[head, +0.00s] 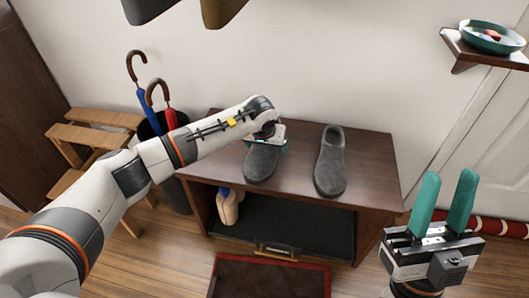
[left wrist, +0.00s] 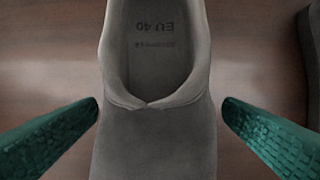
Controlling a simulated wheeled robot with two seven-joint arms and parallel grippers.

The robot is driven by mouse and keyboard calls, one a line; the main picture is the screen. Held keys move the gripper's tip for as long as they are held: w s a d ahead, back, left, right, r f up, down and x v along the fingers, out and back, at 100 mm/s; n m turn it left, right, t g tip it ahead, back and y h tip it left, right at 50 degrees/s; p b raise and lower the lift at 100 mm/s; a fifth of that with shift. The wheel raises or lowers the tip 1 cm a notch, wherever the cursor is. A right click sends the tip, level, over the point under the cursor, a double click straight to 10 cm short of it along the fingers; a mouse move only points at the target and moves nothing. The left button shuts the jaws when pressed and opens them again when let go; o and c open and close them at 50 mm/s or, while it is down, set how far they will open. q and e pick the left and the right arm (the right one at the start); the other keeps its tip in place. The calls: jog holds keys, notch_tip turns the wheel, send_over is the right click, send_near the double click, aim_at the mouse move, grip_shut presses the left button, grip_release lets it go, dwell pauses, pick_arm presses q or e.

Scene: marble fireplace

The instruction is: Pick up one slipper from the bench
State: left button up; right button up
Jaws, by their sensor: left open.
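Two grey slippers rest on the dark wooden bench (head: 375,155). My left gripper (head: 267,144) is over the left slipper (head: 261,163), pointing down, and its wrist hides the slipper's heel part in the head view. In the left wrist view, the open teal fingers stand on either side of this slipper (left wrist: 155,135), apart from it, with "EU 40" on its insole. The right slipper (head: 330,168) lies beside it; a dark edge of it shows at the right of the left wrist view (left wrist: 314,50). My right gripper (head: 449,205) is open and empty, fingers up, right of the bench.
A lower shelf holds a beige bottle (head: 228,206). An umbrella stand (head: 171,150) and a wooden step stool (head: 88,140) are left of the bench. A wall shelf with a teal bowl (head: 491,37) is at upper right. A red-edged mat (head: 268,280) lies in front.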

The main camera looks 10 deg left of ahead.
pick_arm(q)
jog(key=shift+f, duration=0.1)
jog(key=shift+c, duration=0.5)
jog(key=c, duration=1)
